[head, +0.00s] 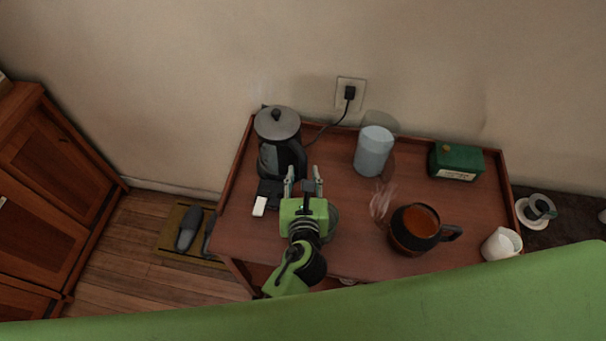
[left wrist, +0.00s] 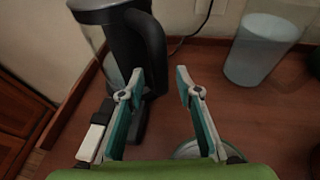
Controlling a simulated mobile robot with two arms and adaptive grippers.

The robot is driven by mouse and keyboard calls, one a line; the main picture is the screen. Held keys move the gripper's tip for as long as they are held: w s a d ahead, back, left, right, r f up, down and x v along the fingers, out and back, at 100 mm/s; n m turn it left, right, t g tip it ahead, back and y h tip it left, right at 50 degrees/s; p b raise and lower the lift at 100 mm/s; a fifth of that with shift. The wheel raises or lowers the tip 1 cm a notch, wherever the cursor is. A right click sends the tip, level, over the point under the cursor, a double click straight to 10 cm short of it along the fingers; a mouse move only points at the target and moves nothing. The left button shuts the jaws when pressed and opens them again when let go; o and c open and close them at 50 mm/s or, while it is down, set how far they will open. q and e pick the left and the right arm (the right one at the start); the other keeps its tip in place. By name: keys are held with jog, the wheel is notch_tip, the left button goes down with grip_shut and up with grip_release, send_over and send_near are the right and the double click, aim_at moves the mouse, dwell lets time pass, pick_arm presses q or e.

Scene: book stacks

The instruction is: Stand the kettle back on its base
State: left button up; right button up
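The kettle (head: 279,128), with a grey lid, a clear body and a black handle, stands upright at the back left of the wooden tray table. It also shows in the left wrist view (left wrist: 128,38). A dark part (head: 268,188) with a white tab (head: 259,206) shows at its foot; I cannot tell whether the kettle is seated on its base. My left gripper (head: 304,184) is open and empty, just in front of the kettle's handle. In the left wrist view the handle's lower end is close to the left fingertip, with no clear grip. My right gripper is not in view.
A cord runs to a wall socket (head: 350,93). A pale cylinder (head: 374,151), a green box (head: 456,161), a pot of brown liquid (head: 415,226) and a white jug (head: 502,244) stand on the tray table (head: 335,250). A round glass rim (left wrist: 200,150) lies below the gripper.

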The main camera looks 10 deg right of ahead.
pick_arm(q)
jog(key=shift+r, duration=0.1)
jog(key=v, duration=1.2)
dwell(0.4)
